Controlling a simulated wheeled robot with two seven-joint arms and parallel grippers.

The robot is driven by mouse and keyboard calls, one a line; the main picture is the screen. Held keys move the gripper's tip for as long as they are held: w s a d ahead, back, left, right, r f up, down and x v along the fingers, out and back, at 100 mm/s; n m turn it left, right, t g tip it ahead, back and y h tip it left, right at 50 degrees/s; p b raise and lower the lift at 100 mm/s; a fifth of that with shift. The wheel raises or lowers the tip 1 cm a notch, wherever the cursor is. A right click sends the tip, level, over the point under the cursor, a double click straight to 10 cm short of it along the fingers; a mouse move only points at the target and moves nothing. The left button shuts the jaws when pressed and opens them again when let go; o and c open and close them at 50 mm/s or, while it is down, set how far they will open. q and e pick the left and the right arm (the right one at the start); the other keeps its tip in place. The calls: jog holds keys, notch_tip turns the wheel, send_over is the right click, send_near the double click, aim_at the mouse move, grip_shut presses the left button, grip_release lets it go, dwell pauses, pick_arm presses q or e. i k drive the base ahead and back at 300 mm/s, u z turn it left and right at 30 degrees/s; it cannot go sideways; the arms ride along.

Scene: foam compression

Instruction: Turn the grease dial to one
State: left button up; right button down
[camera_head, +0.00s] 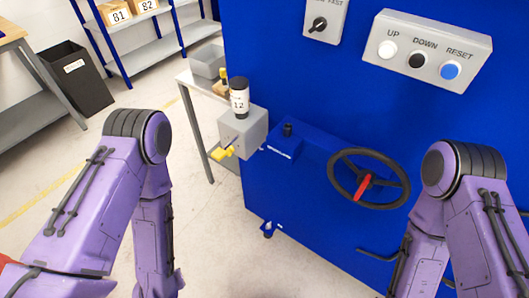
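What looks like the grease unit is a small white cylinder with a black cap and the marking "12" (239,97). It stands upright on a grey box (248,128) on the left side of the blue machine. I cannot make out a separate dial scale on it. Neither gripper shows, and neither arm touches the cylinder or the box.
The blue machine (300,100) carries a black handwheel with a red handle (364,186), a selector knob (319,24) and a panel with UP, DOWN and RESET buttons (433,45). A small table (196,90) stands behind the grey box. Floor between my arms is clear.

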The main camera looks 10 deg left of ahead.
aim_at(230, 150)
jog(key=z, duration=1.15)
jog(key=k, duration=0.7)
jog(key=u, duration=1)
jog(key=i, duration=0.5)
jog(key=z, duration=0.05)
